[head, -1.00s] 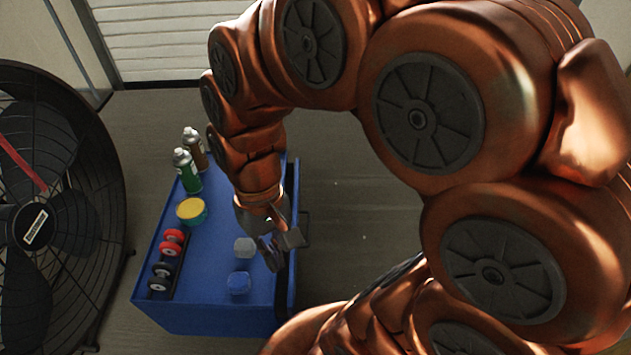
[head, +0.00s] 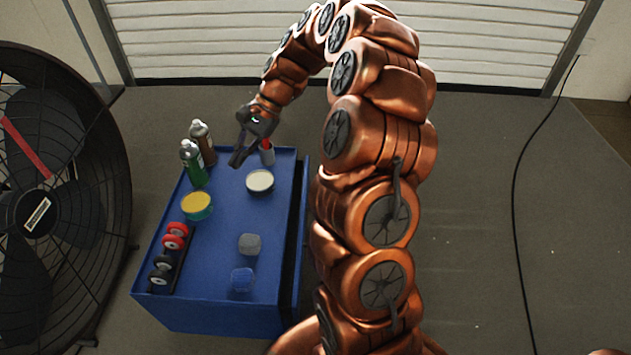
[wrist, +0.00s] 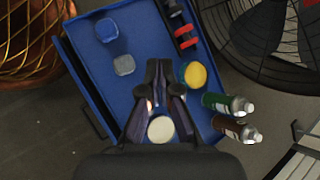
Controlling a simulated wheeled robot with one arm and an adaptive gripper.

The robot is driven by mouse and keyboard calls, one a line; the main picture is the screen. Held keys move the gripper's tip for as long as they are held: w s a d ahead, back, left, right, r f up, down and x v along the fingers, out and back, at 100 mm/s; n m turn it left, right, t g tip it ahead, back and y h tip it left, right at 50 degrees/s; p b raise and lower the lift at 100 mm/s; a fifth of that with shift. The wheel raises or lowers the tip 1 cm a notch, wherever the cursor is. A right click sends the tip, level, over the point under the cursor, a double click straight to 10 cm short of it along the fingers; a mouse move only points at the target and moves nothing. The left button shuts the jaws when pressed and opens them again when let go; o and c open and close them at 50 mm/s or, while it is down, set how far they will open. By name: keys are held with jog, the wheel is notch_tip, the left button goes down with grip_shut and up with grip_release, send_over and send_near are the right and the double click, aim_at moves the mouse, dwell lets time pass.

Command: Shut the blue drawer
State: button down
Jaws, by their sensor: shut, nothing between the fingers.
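The blue drawer (head: 303,228) is on the right side of the blue cart (head: 215,265) in the head view. A narrow dark gap shows between the cart top and the drawer's outer edge, so it stands partly open. In the wrist view the drawer (wrist: 80,84) juts out on the left side of the cart, with a dark handle (wrist: 95,122) on its outer side. My gripper (head: 238,158) is above the far end of the cart top, apart from the drawer. Its fingers (wrist: 158,72) are close together and hold nothing.
Two spray cans, green (head: 193,165) and brown (head: 203,143), a yellow-lidded tin (head: 196,206), a white-lidded tin (head: 260,181) and small blocks stand on the cart. A large fan (head: 50,215) is at left. Floor right of the cart is open beyond my arm.

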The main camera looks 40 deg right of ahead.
jog(key=w+d+f+m+t+b, duration=0.1)
jog(key=w+d+f+m+t, duration=0.2)
jog(key=d+f, duration=0.5)
jog(key=w+d+f+m+t+b, duration=0.1)
jog(key=w+d+f+m, duration=0.3)
jog(key=d, duration=0.7)
jog(key=s+d+f+m+t+h+b, duration=0.1)
jog(key=s+d+f+m, duration=0.3)
jog(key=d+f, duration=0.3)
jog(key=s+d+f+m+t+h+b, duration=0.1)
jog(key=s+d+f+m, duration=0.3)
jog(key=d, duration=0.6)
jog(key=w+a+r+b+x, duration=0.1)
jog(key=b+x, duration=0.3)
jog(key=x, duration=0.9)
jog(key=shift+w+a+n, duration=0.3)
jog(key=shift+w, duration=0.05)
jog(key=shift+r, duration=0.15)
